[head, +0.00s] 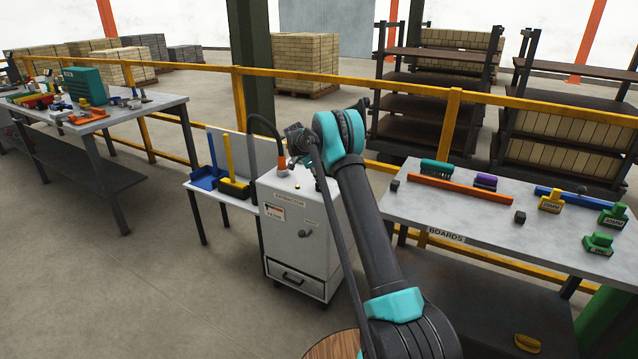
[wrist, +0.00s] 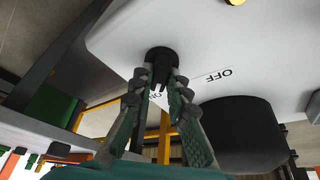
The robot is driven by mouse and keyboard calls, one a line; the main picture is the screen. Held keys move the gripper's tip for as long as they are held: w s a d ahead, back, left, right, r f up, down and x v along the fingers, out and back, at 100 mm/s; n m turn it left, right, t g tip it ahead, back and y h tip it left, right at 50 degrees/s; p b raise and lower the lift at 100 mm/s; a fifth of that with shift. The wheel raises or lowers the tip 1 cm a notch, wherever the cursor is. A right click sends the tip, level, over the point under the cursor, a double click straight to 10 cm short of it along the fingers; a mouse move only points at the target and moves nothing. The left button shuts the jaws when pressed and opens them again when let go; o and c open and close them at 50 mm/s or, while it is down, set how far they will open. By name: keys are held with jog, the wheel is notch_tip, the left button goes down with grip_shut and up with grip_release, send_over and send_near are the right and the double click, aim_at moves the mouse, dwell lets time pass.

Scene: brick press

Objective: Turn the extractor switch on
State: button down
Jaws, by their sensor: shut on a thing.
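The extractor (head: 290,240) is a pale grey cabinet on castors with a label on its front. My gripper (head: 299,147) is over its top in the head view, where the switch is hidden from sight. In the wrist view, the black extractor switch (wrist: 162,57) stands on the pale top panel (wrist: 225,40). An OFF mark (wrist: 217,76) and a partly hidden ON mark (wrist: 158,96) are printed beside it. My gripper (wrist: 157,84) has its two fingers closed on either side of the switch's narrow grip. I cannot tell which mark the switch points to.
A black hose (head: 262,121) with an orange collar rises from the extractor's top. A dark cylinder (wrist: 245,135) is close by in the wrist view.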

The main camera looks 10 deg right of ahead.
jog(key=c, duration=1.5)
grip_release()
jog(key=v, duration=1.2)
